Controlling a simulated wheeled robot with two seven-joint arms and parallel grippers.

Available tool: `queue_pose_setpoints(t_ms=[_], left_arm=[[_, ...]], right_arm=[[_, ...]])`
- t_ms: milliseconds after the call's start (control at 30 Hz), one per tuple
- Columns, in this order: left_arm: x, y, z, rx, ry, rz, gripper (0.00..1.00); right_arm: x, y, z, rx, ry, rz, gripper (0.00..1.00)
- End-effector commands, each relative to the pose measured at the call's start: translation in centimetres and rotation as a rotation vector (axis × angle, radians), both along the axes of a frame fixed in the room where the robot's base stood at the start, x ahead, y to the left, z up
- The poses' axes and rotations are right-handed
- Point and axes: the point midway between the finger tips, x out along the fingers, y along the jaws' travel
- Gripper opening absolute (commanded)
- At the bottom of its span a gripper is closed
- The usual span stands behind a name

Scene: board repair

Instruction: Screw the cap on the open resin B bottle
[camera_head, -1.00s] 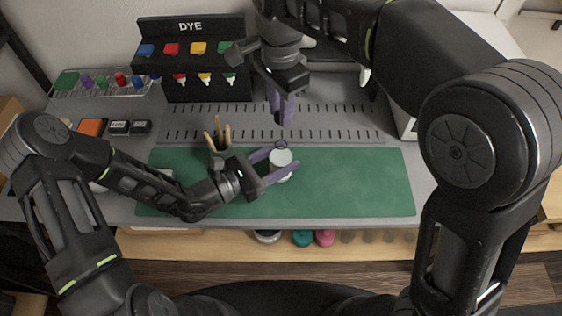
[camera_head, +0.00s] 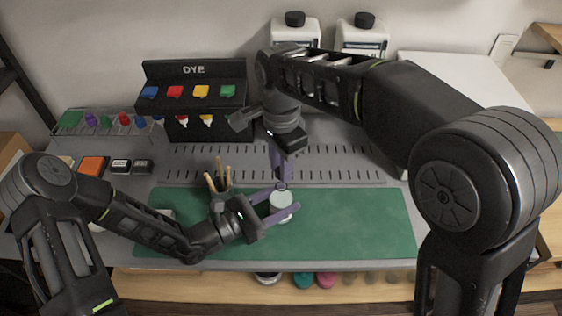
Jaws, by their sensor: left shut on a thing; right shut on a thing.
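A white bottle (camera_head: 281,206) stands upright on the green mat (camera_head: 350,225), seen from above. My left gripper (camera_head: 279,211) is shut on its body, with purple fingers on either side. My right gripper (camera_head: 281,180) points down directly over the bottle's neck. It is shut on a small dark thing, probably the cap, at the neck; the thing is mostly hidden and I cannot tell if it touches the neck. The bottle's label is not readable.
A holder with wooden sticks (camera_head: 218,182) stands close to my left gripper. A black DYE rack (camera_head: 195,100) is at the back left. Two white jugs (camera_head: 296,35) (camera_head: 362,38) with black caps stand at the back. The mat's right side is clear.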

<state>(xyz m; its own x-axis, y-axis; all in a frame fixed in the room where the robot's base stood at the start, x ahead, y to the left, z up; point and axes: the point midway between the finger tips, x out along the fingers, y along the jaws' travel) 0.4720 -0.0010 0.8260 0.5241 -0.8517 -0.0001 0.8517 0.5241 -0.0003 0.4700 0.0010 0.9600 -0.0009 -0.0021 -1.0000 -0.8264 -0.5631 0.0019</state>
Motion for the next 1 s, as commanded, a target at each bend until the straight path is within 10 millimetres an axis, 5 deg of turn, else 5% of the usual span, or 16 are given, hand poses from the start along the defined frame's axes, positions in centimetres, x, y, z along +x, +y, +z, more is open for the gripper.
queue_pose_setpoints(t_ms=[1000], left_arm=[[0.02,0.01,0.01,0.0,0.0,0.0,0.0]], right_arm=[[0.02,-0.01,-1.21,0.001,-0.001,0.0,0.0]])
